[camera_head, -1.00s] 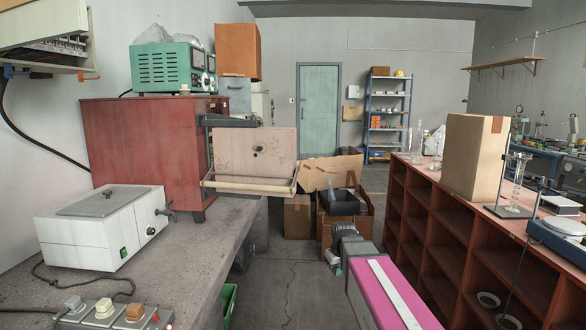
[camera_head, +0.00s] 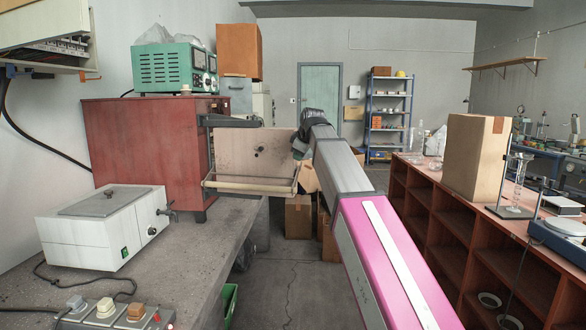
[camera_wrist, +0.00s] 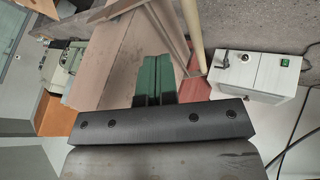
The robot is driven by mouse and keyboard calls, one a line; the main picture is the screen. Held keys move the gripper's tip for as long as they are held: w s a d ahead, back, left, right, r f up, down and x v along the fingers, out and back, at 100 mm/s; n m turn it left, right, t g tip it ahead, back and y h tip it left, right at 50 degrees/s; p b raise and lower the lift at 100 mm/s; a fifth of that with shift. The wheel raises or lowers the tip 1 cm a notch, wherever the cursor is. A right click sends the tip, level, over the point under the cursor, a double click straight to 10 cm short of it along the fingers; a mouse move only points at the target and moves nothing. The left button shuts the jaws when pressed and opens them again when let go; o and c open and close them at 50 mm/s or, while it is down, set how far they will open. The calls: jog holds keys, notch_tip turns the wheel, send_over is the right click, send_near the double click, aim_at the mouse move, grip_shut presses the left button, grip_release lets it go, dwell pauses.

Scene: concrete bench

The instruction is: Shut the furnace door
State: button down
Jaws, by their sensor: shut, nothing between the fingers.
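The red furnace (camera_head: 150,140) stands on the bench at the left. Its door (camera_head: 240,150) is open, swung out to the right of the body, with a pale panel and a bar handle (camera_head: 245,187) along its lower edge. My gripper (camera_head: 299,150) is at the door's right edge; I cannot tell whether it touches. In the wrist view, my dark green fingers (camera_wrist: 152,80) are together and empty, in front of the pale door panel (camera_wrist: 112,58). The pale handle bar (camera_wrist: 193,35) runs to their right. My arm hides part of the space behind the door.
A white bath (camera_head: 100,228) and a switch box (camera_head: 110,312) sit on the bench (camera_head: 190,255) before the furnace. A green instrument (camera_head: 170,65) is on top of the furnace. Cardboard boxes (camera_head: 298,215) stand on the floor beyond. A red shelf unit (camera_head: 455,230) lines the right.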

send_near(290, 173)
jog(key=f, duration=0.1)
jog(key=a+f, duration=0.1)
jog(key=f, duration=0.1)
jog(key=s+a+f, duration=0.1)
jog(key=shift+a+f, duration=0.2)
jog(key=shift+f, duration=0.15)
jog(key=w, duration=0.2)
jog(key=shift+w+d+r, duration=0.15)
jog(key=shift+w+d, duration=0.1)
jog(key=shift+d, duration=0.05)
jog(key=shift+w+d, duration=0.15)
jog(key=shift+w, duration=0.45)
jog(key=shift+w, duration=0.1)
